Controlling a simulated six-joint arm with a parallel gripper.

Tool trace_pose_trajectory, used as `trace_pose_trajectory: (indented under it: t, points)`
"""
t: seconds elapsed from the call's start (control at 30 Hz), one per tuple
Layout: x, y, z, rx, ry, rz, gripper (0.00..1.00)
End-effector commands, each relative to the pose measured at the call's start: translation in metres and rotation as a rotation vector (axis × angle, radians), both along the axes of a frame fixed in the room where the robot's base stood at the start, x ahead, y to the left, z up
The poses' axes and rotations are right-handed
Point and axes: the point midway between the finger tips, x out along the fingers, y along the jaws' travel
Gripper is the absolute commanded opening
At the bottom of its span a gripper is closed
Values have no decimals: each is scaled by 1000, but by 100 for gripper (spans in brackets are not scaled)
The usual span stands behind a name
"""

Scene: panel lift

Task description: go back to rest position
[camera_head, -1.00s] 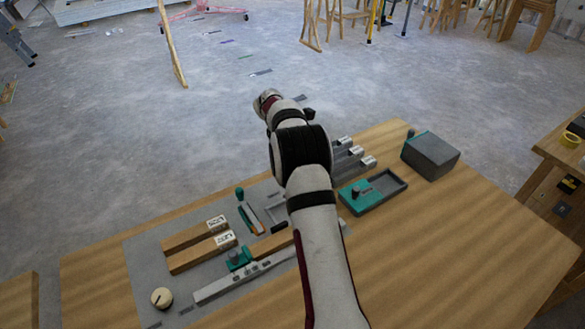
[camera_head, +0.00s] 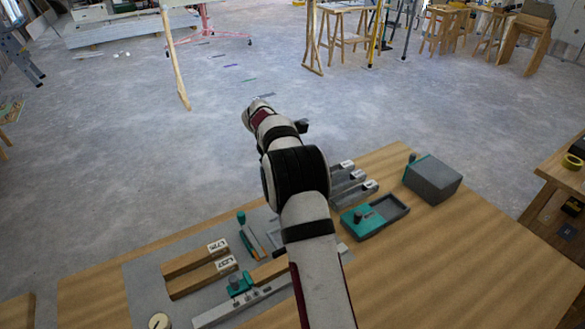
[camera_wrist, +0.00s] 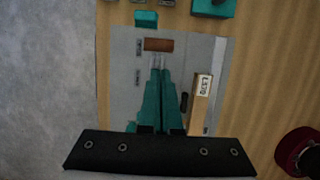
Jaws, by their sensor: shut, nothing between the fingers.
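My gripper (camera_wrist: 159,64) shows in the wrist view with two long teal fingers, shut with nothing between them. It hangs above the grey mat (camera_wrist: 123,100); the fingertips appear just below a brown block (camera_wrist: 158,45) in the picture, and no contact is visible. In the head view my arm reaches over the bench and the fingers are hidden.
The wooden bench (camera_head: 450,250) bears labelled wood blocks (camera_head: 200,260), a teal-and-grey tray (camera_head: 375,215), a grey box (camera_head: 433,178), a knob (camera_head: 158,321) and a long grey rail (camera_head: 240,305). Bare wood lies at right. Open floor (camera_head: 330,100) lies beyond.

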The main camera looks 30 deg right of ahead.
Motion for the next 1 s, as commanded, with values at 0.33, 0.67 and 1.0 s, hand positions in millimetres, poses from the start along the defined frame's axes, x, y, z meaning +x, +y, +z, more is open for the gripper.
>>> trace_pose_trajectory:
  t: [0.33,0.67,1.0]
  points:
    - [0,7,77,-1,-2,-2,0]
    - [-39,57,113,78,-98,-278,0]
    - [-305,230,103,309,-196,-1704,0]
